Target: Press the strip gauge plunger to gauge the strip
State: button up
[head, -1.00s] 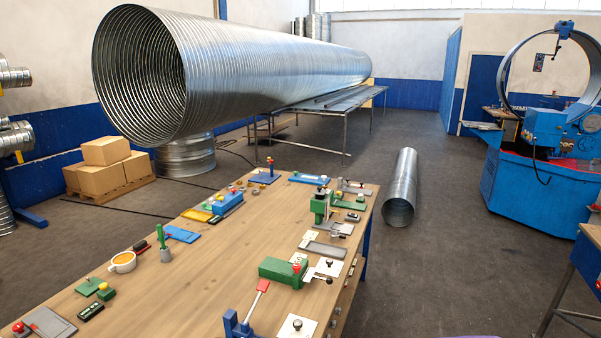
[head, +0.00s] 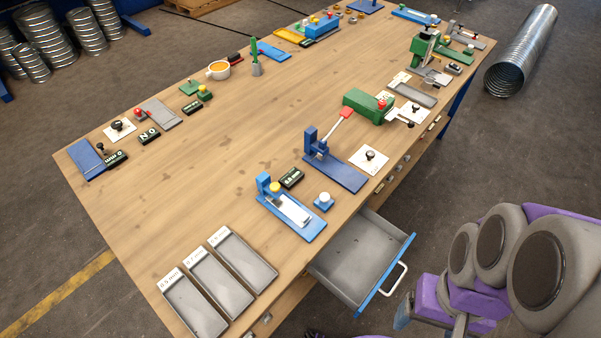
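A blue gauge (head: 265,189) with a yellow plunger (head: 274,187) stands near the front edge of the workbench, and I take it to be the strip gauge. A pale metal strip (head: 293,210) lies flat on its blue base, under or just in front of the plunger head. The plunger looks raised, and nothing of mine touches it. A small dark display (head: 291,178) sits beside it, its reading too small to be sure of. Purple and grey links of my arm fill the lower right. My gripper's fingertips are not visible.
An open grey drawer (head: 391,286) juts out below the gauge, toward my arm. Three labelled grey trays (head: 243,266) lie left of it. A white knob on a blue base (head: 324,202) and a red-handled blue press (head: 336,172) stand nearby. The bench middle is clear.

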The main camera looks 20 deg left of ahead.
aim_at(275, 187)
jog(key=j+u, duration=0.15)
jog(key=u, duration=1.1)
